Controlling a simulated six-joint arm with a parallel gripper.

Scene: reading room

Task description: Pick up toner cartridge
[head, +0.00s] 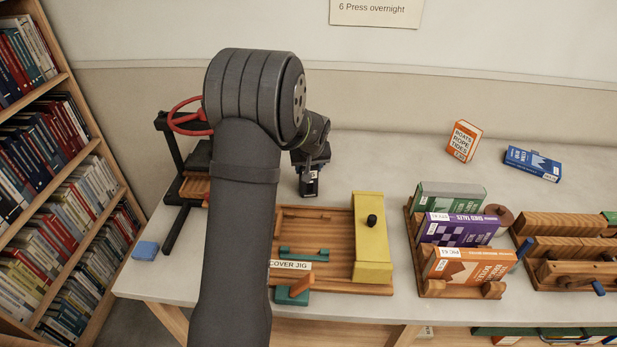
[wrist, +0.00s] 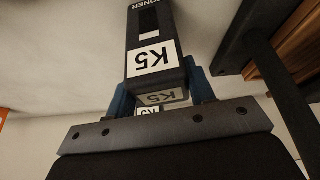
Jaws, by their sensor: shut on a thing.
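The toner cartridge (wrist: 152,32) is a black block with white labels reading K5 and the word TONER, seen upside down in the wrist view. My gripper (wrist: 162,92) is shut on it, with a blue finger on each side. In the head view the cartridge (head: 309,184) shows as a small dark piece below my gripper (head: 310,164), over the back part of the table. My arm hides part of this area. I cannot tell whether the cartridge touches the table.
A press with a red wheel (head: 186,117) stands left of my gripper. The wooden cover jig (head: 335,222) with a yellow block (head: 372,238) lies in front. The back middle of the table is clear.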

